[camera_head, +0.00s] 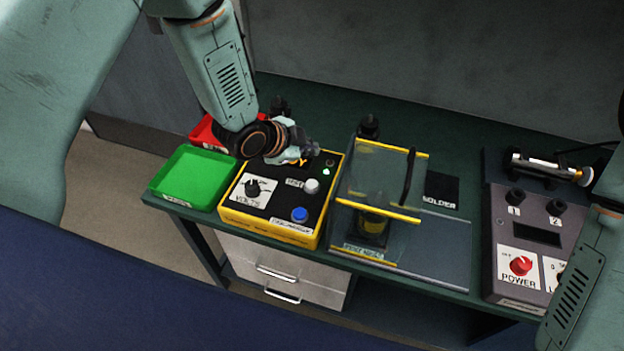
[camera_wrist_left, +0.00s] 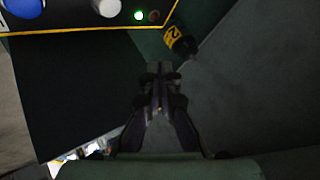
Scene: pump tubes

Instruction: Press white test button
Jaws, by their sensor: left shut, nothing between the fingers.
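The white test button (camera_head: 312,186) stands on the top face of the yellow-edged black box (camera_head: 276,217), right of the middle. It also shows at the top of the left wrist view (camera_wrist_left: 106,8). My left gripper (camera_head: 311,149) is shut and empty, over the back edge of the box, behind the white button and apart from it. My right gripper is out of view.
A green tray (camera_head: 190,178) and a red tray (camera_head: 207,133) lie left of the box. A clear guarded fixture (camera_head: 381,178) with yellow edges stands close on its right. A grey power unit (camera_head: 527,240) is at the far right. The table's back strip is mostly clear.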

